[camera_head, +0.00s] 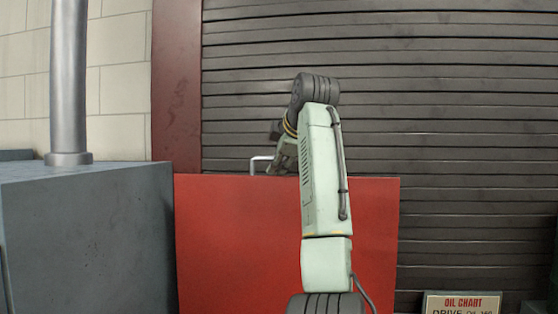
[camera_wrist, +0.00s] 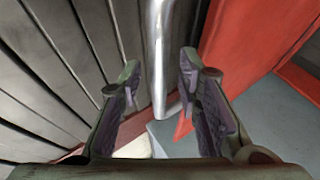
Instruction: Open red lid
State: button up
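The red lid (camera_head: 240,235) shows in the head view as a flat red panel facing me, partly hidden behind my arm. A pale metal handle (camera_head: 260,159) stands at its top edge. In the wrist view the red lid (camera_wrist: 240,40) is on the right and the silver handle bar (camera_wrist: 158,50) runs down the middle. My gripper (camera_wrist: 160,75) is open, with its two fingers on either side of the bar. A gap shows between each finger and the bar. In the head view my gripper (camera_head: 280,160) is small and partly hidden behind my arm, near the handle.
A grey-blue cabinet (camera_head: 90,240) with a metal post (camera_head: 68,80) stands at the left. A dark slatted shutter (camera_head: 450,130) is behind the lid. An oil chart sign (camera_head: 462,303) is at the lower right.

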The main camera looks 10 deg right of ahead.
jog(key=v, duration=1.2)
jog(key=shift+f, duration=0.1)
